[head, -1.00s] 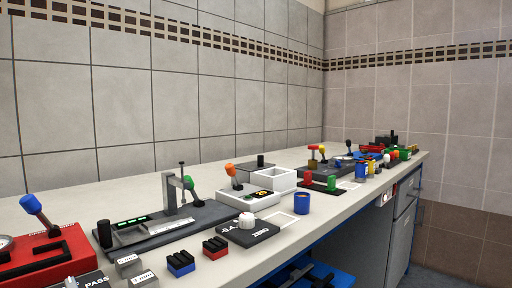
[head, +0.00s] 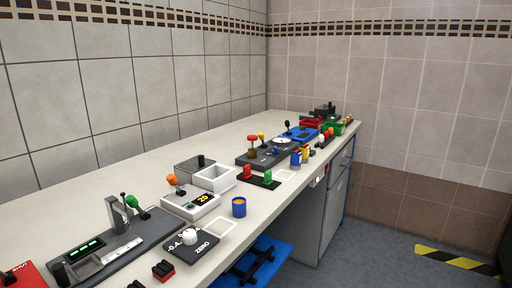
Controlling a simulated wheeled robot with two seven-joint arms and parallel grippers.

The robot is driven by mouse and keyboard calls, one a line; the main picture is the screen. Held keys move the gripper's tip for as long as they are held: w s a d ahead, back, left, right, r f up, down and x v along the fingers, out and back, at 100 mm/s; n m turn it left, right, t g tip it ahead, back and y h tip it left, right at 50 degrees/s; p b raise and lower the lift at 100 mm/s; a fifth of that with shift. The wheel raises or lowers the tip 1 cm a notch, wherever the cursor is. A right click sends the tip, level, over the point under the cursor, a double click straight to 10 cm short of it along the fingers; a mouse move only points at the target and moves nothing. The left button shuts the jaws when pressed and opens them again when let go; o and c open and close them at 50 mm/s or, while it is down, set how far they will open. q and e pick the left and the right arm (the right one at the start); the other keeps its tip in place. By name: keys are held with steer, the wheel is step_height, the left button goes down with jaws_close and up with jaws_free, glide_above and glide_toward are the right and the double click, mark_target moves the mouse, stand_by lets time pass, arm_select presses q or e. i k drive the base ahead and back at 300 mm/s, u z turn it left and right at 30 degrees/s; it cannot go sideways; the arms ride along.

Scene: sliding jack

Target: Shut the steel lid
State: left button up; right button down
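A grey, steel-looking lid (head: 187,171) with an upright black knob (head: 201,160) sits on the bench, at centre-left in the head view. It lies to the back left of a white box (head: 215,178), whose top is open and inside looks empty. The lid appears to lie beside the opening, not over it. Whether the lid and box touch is too small to tell. Neither of my grippers is in view.
A device with an orange-knobbed lever (head: 190,202) stands in front of the box, with a blue cup (head: 239,207) to its right. Red and green handles (head: 259,175) stand right of the box. A grey gauge fixture (head: 112,243) is front left. The bench's back strip is clear.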

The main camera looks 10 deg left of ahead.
mark_target(193, 165)
steer(key=z, duration=1.4)
steer(key=i, duration=3.25)
steer(key=u, duration=4.55)
